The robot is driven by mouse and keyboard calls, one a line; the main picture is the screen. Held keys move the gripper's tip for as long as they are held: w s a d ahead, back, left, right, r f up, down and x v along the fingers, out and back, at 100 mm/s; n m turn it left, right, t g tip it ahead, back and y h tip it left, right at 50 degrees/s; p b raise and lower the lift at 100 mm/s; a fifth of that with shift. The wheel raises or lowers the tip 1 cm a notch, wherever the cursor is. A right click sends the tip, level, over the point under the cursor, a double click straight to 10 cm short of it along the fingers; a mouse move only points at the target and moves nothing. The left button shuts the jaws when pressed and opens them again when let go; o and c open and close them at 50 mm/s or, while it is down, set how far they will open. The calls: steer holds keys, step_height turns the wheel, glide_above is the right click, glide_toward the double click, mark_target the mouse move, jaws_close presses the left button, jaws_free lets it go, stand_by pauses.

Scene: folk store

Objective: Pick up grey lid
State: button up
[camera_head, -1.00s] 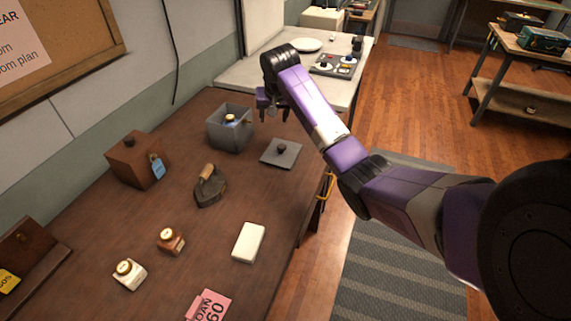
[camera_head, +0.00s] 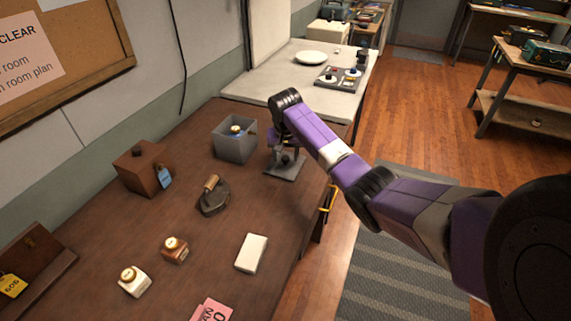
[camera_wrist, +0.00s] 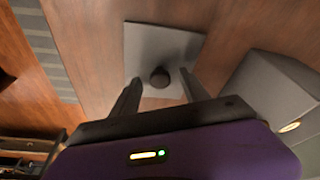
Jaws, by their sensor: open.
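The grey lid (camera_head: 283,172) lies flat on the brown table, just right of the open grey box (camera_head: 235,148). It is a square plate with a dark round knob in its middle. In the wrist view the lid (camera_wrist: 148,46) lies beyond my fingertips, and its knob (camera_wrist: 160,78) shows between the two fingers. My gripper (camera_head: 285,158) is directly over the lid, pointing down, with its fingers apart and nothing held. In the wrist view my gripper (camera_wrist: 160,82) is open around the knob's line; I cannot tell whether the fingers reach down beside the knob.
The grey box also shows in the wrist view (camera_wrist: 262,98), close to one finger.

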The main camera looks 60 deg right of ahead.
jaws_close()
stand_by(0.4)
